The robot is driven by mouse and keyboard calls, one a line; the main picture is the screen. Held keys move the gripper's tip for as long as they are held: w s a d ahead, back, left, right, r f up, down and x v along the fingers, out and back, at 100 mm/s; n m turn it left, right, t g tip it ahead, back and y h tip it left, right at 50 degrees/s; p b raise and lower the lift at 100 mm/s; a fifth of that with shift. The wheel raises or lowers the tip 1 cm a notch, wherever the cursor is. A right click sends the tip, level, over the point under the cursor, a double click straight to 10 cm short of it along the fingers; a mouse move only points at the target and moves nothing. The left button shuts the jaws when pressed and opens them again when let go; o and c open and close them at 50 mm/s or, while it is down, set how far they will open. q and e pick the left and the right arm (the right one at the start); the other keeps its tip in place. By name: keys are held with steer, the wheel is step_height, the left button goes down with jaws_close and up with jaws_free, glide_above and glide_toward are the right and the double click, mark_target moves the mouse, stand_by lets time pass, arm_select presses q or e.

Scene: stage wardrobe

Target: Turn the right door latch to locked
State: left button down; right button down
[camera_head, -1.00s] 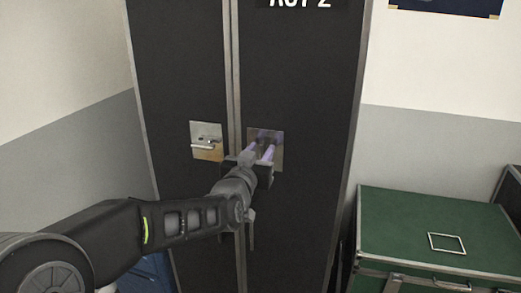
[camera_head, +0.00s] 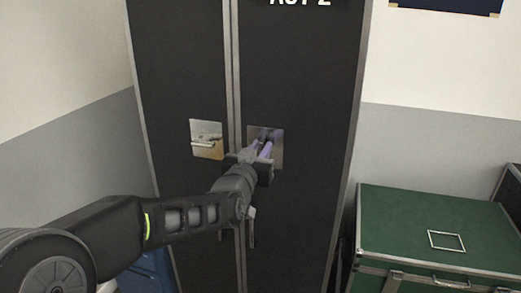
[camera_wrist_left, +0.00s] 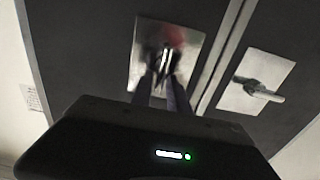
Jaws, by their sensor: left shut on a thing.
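The right door latch has a metal plate (camera_head: 278,155) on the right door of a black wardrobe case. My left gripper (camera_head: 264,147) is in front of that plate, its purple-tinted fingers closed on the latch handle. In the left wrist view the fingers (camera_wrist_left: 163,85) pinch the latch handle (camera_wrist_left: 165,58) against the plate. A blurred red patch (camera_wrist_left: 174,36) shows on the plate beside the handle. The fingers hide much of the handle, so its exact angle is unclear. The left door latch (camera_head: 205,143) has its handle roughly level. My right gripper is in neither view.
A green trunk (camera_head: 400,230) with a metal frame on its lid stands to the right of the case. A blue object (camera_head: 150,275) is low at the left, partly behind my arm.

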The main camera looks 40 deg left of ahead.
arm_select(q)
steer(key=shift+d+f+m, duration=0.1)
steer(key=shift+f+m, duration=0.1)
steer(key=shift+m, duration=0.1)
steer(key=shift+w+d+f+m+b, duration=0.1)
steer(key=shift+d+f+m+b, duration=0.15)
steer(key=shift+m+b, duration=1.75)
steer(key=shift+w+d+f+m+b, duration=0.1)
steer(key=shift+d+f+m+b, duration=0.2)
steer(key=shift+m, duration=3.45)
steer(key=shift+w+d+f+m+b, duration=0.1)
steer(key=shift+f+m+b, duration=0.2)
steer(key=shift+m+b, duration=1.75)
steer(key=shift+m+p, duration=0.85)
steer(key=shift+m, duration=0.05)
steer(key=c, duration=1.5)
jaws_free()
steer(key=shift+s+a, duration=0.1)
steer(key=shift+a, duration=0.1)
steer(key=shift+d+r, duration=0.1)
